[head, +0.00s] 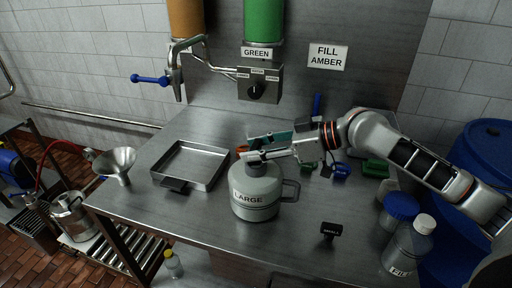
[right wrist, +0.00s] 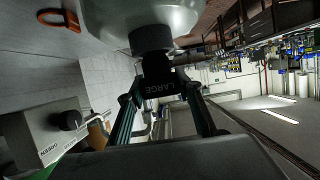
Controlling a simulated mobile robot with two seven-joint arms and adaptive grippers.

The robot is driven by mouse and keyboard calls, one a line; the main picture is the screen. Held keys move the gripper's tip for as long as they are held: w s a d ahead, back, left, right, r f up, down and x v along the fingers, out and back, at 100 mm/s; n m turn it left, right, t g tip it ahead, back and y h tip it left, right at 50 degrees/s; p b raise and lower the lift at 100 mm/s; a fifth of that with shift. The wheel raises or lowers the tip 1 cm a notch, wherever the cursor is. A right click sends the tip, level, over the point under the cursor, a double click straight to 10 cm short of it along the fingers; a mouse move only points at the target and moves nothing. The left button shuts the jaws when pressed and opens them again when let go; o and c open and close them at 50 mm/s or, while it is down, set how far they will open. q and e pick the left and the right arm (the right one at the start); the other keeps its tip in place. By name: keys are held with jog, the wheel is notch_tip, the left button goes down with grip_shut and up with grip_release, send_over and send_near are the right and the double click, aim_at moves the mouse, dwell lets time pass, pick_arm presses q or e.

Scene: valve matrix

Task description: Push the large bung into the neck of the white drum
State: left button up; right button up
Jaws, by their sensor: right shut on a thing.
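The white drum (head: 257,192), labelled LARGE, stands upright on the steel bench with its handle to the right. Its pale body and dark neck (right wrist: 150,38) show at the top of the right wrist view. My right gripper (head: 256,150) is just above the drum's top, coming in from the right. It is shut on the large bung (right wrist: 157,72), a black piece with a tab lettered LARGE. The bung is at the drum's neck, in line with it; how deep it sits is hidden. My left gripper is not in view.
A shallow steel tray (head: 190,165) lies left of the drum. A small black piece marked SMALL (head: 330,229) stands to the right. Bottles (head: 408,245) crowd the right end, near blue drums. A tap with a blue lever (head: 150,79) overhangs the back.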

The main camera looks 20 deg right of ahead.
jog(key=shift+f+b, duration=0.55)
jog(key=shift+f, duration=0.95)
dwell(0.4)
jog(key=o, duration=1)
jog(key=shift+s+d+r, duration=0.15)
jog(key=shift+d, duration=0.15)
jog(key=v, duration=1)
jog(key=shift+s+d, duration=0.1)
jog(key=shift+s, duration=0.05)
jog(key=shift+s+d+r, duration=0.25)
jog(key=shift+d+r, duration=0.05)
jog(key=shift+d, duration=0.05)
